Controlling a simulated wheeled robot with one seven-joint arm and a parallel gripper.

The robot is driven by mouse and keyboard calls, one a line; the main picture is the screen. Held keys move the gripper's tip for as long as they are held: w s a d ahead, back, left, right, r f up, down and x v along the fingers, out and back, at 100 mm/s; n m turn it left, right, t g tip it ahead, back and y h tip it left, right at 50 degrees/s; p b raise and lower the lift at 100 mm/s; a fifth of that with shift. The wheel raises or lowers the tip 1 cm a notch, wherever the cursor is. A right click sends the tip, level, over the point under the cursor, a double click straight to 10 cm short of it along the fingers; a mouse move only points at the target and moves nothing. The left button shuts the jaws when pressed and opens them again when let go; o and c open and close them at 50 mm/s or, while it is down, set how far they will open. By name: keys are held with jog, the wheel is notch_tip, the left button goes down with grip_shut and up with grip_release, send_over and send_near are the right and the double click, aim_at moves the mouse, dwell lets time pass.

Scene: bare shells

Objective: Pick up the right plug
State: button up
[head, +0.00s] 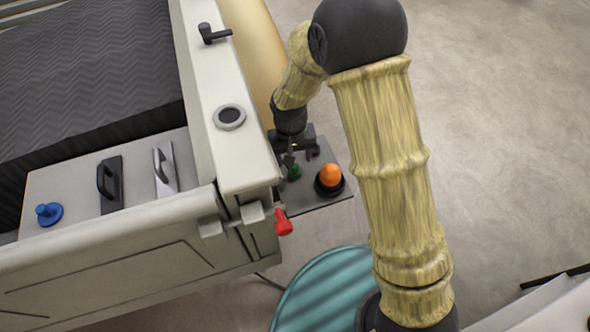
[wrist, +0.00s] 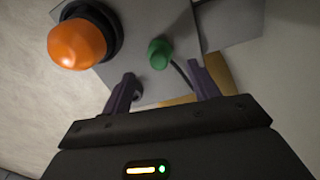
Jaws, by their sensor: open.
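A small green plug-like piece (head: 295,172) stands on a grey plate (head: 325,197) beside the pale cabinet. In the wrist view the green piece (wrist: 160,53) is just beyond my fingertips, roughly centred between them. My gripper (head: 300,155) is above and close to it, open and empty; in the wrist view both dark purple fingers (wrist: 160,72) are apart. An orange rounded knob (head: 331,175) on a black round base stands right of the green piece; the orange knob (wrist: 77,44) is at the upper left in the wrist view. I cannot tell which piece the task calls the right plug.
A red handle (head: 283,222) sticks out at the cabinet's corner (head: 250,212), near the plate. A blue knob (head: 48,213), a black handle (head: 110,185) and a silver handle (head: 164,168) sit on the cabinet. A teal round object (head: 325,290) is below.

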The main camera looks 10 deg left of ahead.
aim_at(295, 166)
jog(key=shift+s+d+f+p, duration=0.1)
jog(key=shift+f+p, duration=0.35)
jog(key=shift+f, duration=2.15)
jog(key=c, duration=1.1)
jog(key=shift+o, duration=0.2)
jog(key=shift+r, duration=0.1)
notch_tip(295, 166, up, 10)
jog(key=shift+f+b, duration=0.1)
jog(key=shift+b, duration=0.3)
